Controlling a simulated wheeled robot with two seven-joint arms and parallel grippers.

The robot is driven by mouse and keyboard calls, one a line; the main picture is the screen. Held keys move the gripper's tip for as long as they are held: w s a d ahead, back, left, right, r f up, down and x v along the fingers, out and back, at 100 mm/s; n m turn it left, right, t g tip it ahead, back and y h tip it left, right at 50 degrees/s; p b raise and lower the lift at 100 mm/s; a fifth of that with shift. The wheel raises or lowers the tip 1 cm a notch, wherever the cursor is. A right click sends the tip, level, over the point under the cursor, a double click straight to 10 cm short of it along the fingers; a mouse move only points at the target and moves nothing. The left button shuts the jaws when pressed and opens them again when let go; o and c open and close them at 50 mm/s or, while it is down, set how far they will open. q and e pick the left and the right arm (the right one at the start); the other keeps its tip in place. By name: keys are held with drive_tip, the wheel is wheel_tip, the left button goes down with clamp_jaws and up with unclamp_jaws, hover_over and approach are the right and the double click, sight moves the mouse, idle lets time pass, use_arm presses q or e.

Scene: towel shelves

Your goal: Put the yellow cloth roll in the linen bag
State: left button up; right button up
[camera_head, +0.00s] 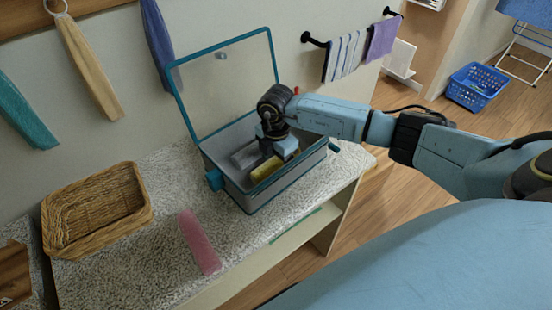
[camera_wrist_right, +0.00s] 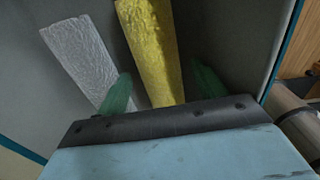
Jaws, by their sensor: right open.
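The linen bag (camera_head: 290,180) is a grey box with teal edges on the speckled counter, its clear lid (camera_head: 228,85) raised. The yellow cloth roll (camera_head: 265,169) lies inside it, beside a light grey roll (camera_head: 245,155). My right gripper (camera_head: 284,156) reaches down into the bag over the yellow roll. In the right wrist view, its green fingers (camera_wrist_right: 163,88) are open, one on each side of the yellow roll (camera_wrist_right: 148,40); I cannot tell whether they touch it. The grey roll (camera_wrist_right: 78,55) lies to the left. My left gripper is not in view.
A pink roll (camera_head: 199,242) lies on the counter (camera_head: 140,268) left of the bag. A wicker basket (camera_head: 95,207) stands farther left. Towels hang on the wall behind. A blue laundry basket (camera_head: 477,88) stands on the floor at the back right.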

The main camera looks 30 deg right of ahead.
sight(276, 159)
wheel_tip(276, 159, up, 12)
drive_tip(key=shift+r, duration=0.2)
idle(0.4)
idle(1.0)
